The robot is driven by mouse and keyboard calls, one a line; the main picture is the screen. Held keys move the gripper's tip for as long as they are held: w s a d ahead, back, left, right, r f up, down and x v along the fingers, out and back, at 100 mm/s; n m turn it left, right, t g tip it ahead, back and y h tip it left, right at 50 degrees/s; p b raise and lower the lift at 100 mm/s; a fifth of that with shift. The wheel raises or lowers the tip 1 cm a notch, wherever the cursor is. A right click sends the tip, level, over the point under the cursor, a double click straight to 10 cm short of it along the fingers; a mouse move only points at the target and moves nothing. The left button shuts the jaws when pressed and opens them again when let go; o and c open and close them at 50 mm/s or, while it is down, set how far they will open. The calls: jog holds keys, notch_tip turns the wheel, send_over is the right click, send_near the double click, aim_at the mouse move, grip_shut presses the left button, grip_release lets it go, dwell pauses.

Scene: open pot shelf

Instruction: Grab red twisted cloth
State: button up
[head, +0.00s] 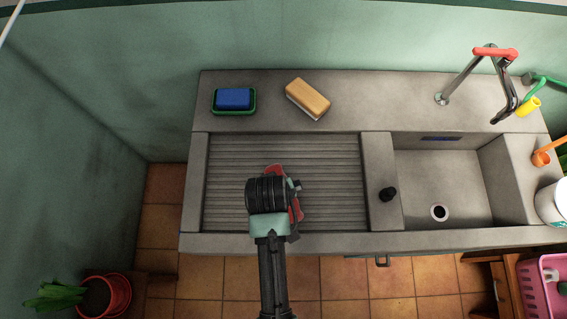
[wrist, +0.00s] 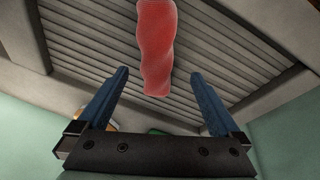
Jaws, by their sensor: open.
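The red twisted cloth (wrist: 157,48) lies on the ribbed drainboard. In the wrist view it shows at the top middle, with its near end reaching between the lines of the two fingers. My gripper (wrist: 162,72) is open, with one blue finger on each side of the cloth's near end and a gap to each. In the head view my gripper and wrist cover most of the cloth, and red parts of it (head: 296,208) show beside them. I cannot tell how high the fingers are above the cloth.
The grey sink counter has a ribbed drainboard (head: 330,175) and a basin (head: 460,185) at right. A blue sponge (head: 234,98) in a green dish and a wooden brush (head: 307,97) sit on the back ledge. A black stopper (head: 388,194) stands on the divider. A tap (head: 462,78) rises at back right.

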jog(key=shift+s+d+p+x, duration=0.1)
jog(key=shift+d+p+x, duration=0.1)
jog(key=shift+x, duration=1.1)
jog(key=shift+s+d+p+x, duration=0.1)
jog(key=shift+d+x, duration=0.1)
jog(key=shift+x, duration=1.1)
jog(key=c, duration=1.6)
